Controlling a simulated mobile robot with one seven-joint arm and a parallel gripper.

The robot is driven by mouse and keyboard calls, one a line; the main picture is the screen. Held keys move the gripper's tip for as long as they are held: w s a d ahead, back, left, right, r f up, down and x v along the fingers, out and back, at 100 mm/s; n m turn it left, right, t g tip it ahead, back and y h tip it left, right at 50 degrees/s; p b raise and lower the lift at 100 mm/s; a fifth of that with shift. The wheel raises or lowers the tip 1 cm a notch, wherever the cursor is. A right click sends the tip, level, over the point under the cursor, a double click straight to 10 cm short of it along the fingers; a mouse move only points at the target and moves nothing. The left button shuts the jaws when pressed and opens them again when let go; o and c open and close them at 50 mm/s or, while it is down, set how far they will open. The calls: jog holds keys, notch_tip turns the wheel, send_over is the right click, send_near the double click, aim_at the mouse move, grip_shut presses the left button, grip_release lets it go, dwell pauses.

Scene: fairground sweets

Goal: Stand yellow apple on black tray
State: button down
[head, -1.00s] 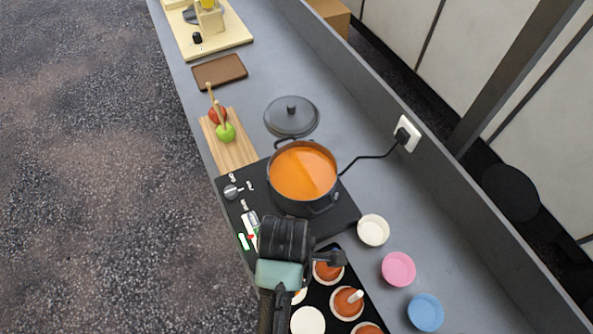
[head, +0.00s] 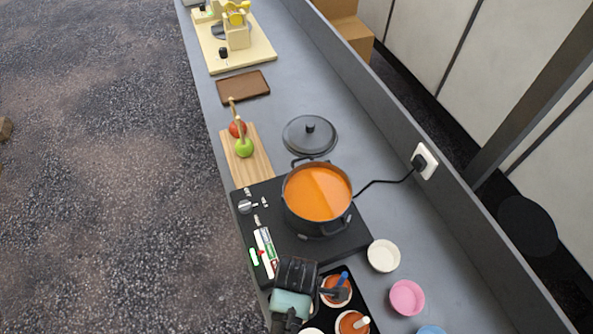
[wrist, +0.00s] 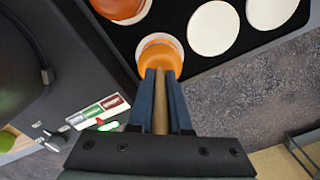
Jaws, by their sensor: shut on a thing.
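My gripper (wrist: 161,88) is shut on a pale brown stick (wrist: 160,105), gripped between its blue fingers. Beyond the fingertips is an orange-coated apple (wrist: 160,57), in line with the stick. No yellow skin shows on it. It is over a pale paper cup on the black tray (wrist: 180,15); I cannot tell whether it rests there or hangs just above. In the head view my gripper (head: 340,288) is low over the tray's near end, partly hiding the apple.
Other orange-coated apples (head: 352,323) and pale cups (wrist: 213,25) occupy the tray. A pot of orange coating (head: 317,192) stands on a black hob just behind. White (head: 383,255) and pink (head: 407,297) bowls stand to the right. A green apple (head: 244,148) lies on a wooden board (head: 258,170).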

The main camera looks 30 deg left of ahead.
jog(key=c, duration=0.8)
grip_release()
jog(key=shift+c, duration=0.2)
jog(key=shift+r, duration=0.1)
notch_tip(320, 180, up, 12)
jog(key=shift+r+b, duration=0.1)
jog(key=shift+b, duration=0.25)
jog(key=shift+w, duration=0.1)
